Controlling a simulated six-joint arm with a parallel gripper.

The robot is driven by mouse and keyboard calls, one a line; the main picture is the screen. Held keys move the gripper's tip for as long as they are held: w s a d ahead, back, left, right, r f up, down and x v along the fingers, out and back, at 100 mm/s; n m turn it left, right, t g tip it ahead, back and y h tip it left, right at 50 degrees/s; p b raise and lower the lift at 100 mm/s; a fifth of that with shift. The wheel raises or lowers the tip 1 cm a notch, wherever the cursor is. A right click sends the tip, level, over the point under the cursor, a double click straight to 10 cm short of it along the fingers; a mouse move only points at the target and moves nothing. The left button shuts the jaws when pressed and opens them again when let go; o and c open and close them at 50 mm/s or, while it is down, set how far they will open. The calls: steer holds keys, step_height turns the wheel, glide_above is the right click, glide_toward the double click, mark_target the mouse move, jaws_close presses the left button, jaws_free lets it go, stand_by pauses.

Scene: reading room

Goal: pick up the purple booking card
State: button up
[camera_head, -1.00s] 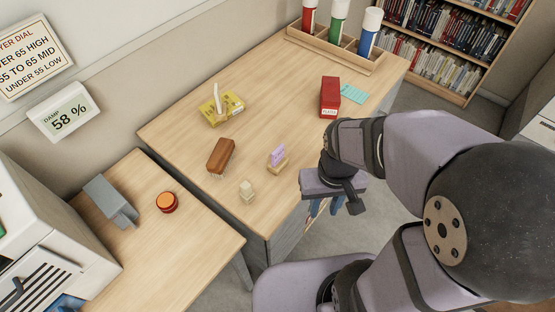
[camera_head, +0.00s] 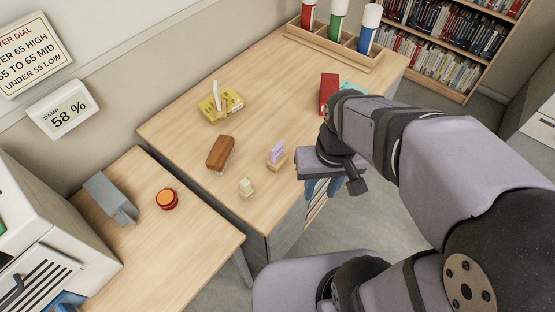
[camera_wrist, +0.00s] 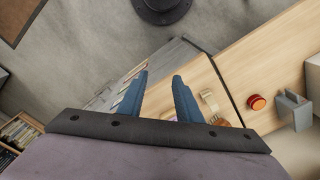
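The purple booking card (camera_head: 277,150) stands upright in a small wooden holder (camera_head: 278,165) near the front edge of the wooden table. My gripper (camera_head: 318,190) is to the right of the card in the head view, beyond the table's front edge, and not touching it. In the wrist view my gripper (camera_wrist: 160,75) has its two blue fingers apart with a clear gap and nothing held.
A brown brush (camera_head: 220,153) and a small pale block (camera_head: 246,187) are left of the holder. A yellow box (camera_head: 221,105) lies farther back. A red box (camera_head: 329,90) and teal cards (camera_head: 352,87) are partly behind my arm. A rack of coloured tubes (camera_head: 333,50) stands at the back.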

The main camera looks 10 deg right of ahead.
mark_target(272, 152)
steer(key=w+a+m+t, duration=0.3)
steer(key=w+a+t, duration=0.2)
steer(key=w+a, duration=0.55)
steer(key=w+a+m+t, duration=0.2)
steer(key=w+a+t, duration=0.45)
steer(key=w, duration=0.75)
steer(key=s+d+m+g+h+p, duration=0.1)
steer(key=s+d+m+h, duration=0.35)
steer(key=s+h, duration=0.5)
steer(key=shift+g+h, duration=0.25)
steer(key=shift+h, duration=0.4)
steer(key=f, duration=0.8)
steer(key=shift+d, duration=0.25)
steer(key=shift+f+p+x, duration=0.15)
steer(key=shift+p+x, duration=0.65)
steer(key=shift+x, duration=1.1)
steer(key=shift+f+p+x, duration=0.15)
steer(key=shift+p+x, duration=0.6)
steer(key=shift+x, duration=1.1)
steer(key=shift+a, duration=0.15)
jaws_close()
